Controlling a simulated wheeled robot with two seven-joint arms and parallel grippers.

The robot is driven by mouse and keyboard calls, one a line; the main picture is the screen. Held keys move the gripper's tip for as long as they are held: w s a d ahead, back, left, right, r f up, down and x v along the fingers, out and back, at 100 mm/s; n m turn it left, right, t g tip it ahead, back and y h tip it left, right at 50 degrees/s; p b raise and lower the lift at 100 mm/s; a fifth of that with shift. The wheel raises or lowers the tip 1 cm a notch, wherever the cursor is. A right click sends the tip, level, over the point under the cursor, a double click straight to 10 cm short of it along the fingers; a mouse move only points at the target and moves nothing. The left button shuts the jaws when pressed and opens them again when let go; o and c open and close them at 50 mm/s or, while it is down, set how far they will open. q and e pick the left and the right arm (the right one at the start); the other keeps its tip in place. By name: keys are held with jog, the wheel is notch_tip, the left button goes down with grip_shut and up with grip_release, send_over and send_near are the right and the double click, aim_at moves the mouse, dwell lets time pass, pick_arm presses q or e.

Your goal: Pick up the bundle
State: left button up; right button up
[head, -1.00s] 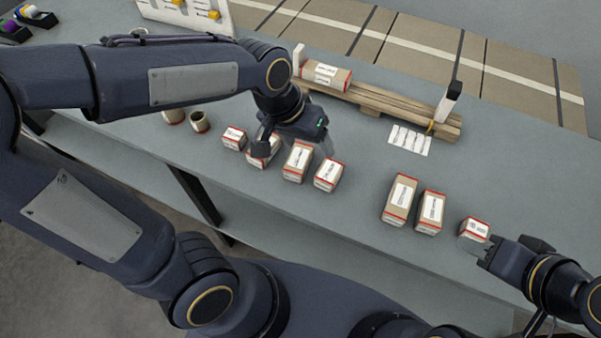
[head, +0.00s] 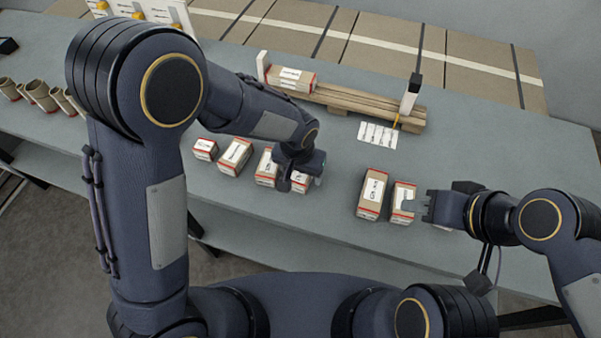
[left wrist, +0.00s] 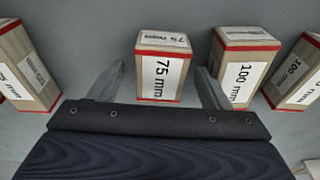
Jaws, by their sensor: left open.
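Several kraft bundles with red edges and white labels stand on the grey table. My left gripper (head: 299,180) is over the right end of the left row and partly hides a short bundle (head: 302,189) there. In the left wrist view, its open fingers (left wrist: 160,75) lie to either side of a bundle labelled 75 mm (left wrist: 162,80), with nothing gripped. A bundle labelled 100 mm (left wrist: 243,65) stands just right of the right finger. My right gripper (head: 424,207) is beside a taller bundle (head: 402,203); its jaw state and any contact are unclear.
Cardboard tubes (head: 40,95) stand at the left. Bare table lies between the two bundle groups.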

pick_arm(q)
jog(key=shift+w+f, duration=0.15)
jog(key=shift+f, duration=0.45)
jog(key=c, duration=1.4)
